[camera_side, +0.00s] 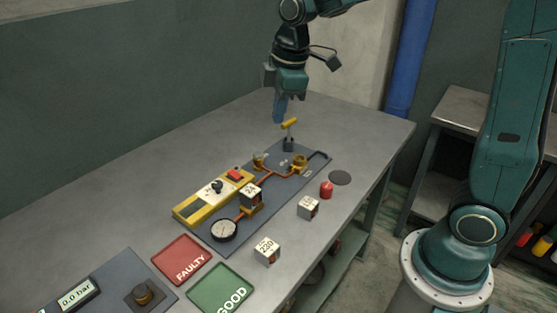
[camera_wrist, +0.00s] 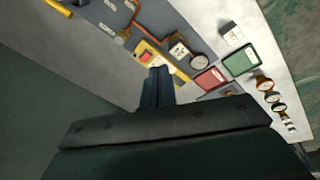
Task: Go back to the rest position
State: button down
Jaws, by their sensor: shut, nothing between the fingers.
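My gripper (camera_side: 279,110) hangs above the far end of the table in the side view, just left of and above the yellow-handled valve (camera_side: 289,125). Its blue fingers point down, are shut and hold nothing. In the wrist view the shut fingers (camera_wrist: 157,85) show in the middle, with the work panel beyond them. The grey panel (camera_side: 300,185) lies flat on the table with copper-coloured pipes, brass fittings, a round gauge (camera_side: 225,230) and a yellow unit with a red switch (camera_side: 235,175).
A red cap-like piece (camera_side: 326,189), a white-topped block (camera_side: 308,208) and a block marked 230 (camera_side: 267,250) stand on the table (camera_side: 130,210). The red FAULTY pad (camera_side: 182,260) and green GOOD pad (camera_side: 221,288) lie in front. A pressure display (camera_side: 76,298) is at lower left. The table's left side is clear.

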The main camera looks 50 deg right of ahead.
jog(key=s+r+m+t, duration=0.1)
jog(key=s+m, duration=0.4)
jog(key=s, duration=0.6)
jog(key=s+d+r+m+t, duration=0.1)
jog(key=s+m, duration=0.4)
jog(key=s, duration=0.5)
jog(key=shift+s+d+r+m+t, duration=0.15)
jog(key=shift+s+d+m+t, duration=0.2)
jog(key=shift+t, duration=0.35)
